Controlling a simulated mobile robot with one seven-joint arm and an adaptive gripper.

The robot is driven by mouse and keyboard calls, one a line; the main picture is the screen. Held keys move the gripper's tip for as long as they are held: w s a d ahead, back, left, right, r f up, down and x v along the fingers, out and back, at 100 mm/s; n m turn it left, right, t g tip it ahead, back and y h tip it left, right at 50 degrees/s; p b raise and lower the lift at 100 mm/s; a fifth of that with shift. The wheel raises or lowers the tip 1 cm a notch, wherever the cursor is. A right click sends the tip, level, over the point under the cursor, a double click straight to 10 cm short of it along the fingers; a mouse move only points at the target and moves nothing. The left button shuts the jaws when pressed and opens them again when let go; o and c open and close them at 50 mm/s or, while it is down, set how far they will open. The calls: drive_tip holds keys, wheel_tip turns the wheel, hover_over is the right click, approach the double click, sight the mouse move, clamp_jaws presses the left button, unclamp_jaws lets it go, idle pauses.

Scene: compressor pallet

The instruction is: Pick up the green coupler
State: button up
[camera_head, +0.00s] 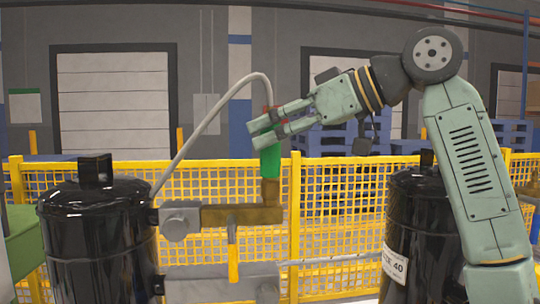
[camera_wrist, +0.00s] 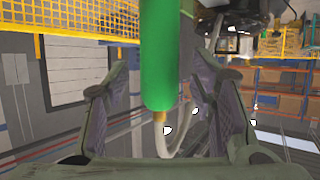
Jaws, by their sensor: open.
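The green coupler (camera_head: 270,162) stands upright above a brass fitting (camera_head: 269,192) in the head view, with a grey hose (camera_head: 208,115) arching to its top. My gripper (camera_head: 262,132) reaches in from the right, its fingers at the coupler's upper part and hiding some of it. In the wrist view the green coupler (camera_wrist: 160,55) runs down the middle between the two spread fingers of my gripper (camera_wrist: 165,85). Gaps show on both sides of it there, so the gripper is open and not closed on it. Small red parts show by the fingertips.
Black tanks stand at left (camera_head: 98,240) and right (camera_head: 425,235). A brass bar (camera_head: 240,215) and a grey valve body (camera_head: 180,220) lie below the coupler. A yellow mesh fence (camera_head: 340,190) runs behind. The space above the hose is clear.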

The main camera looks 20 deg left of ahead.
drive_tip(key=shift+w+a+f, duration=0.1)
drive_tip(key=shift+a+f, duration=0.15)
drive_tip(key=shift+a, duration=0.4)
drive_tip(key=shift+c, duration=0.3)
clamp_jaws()
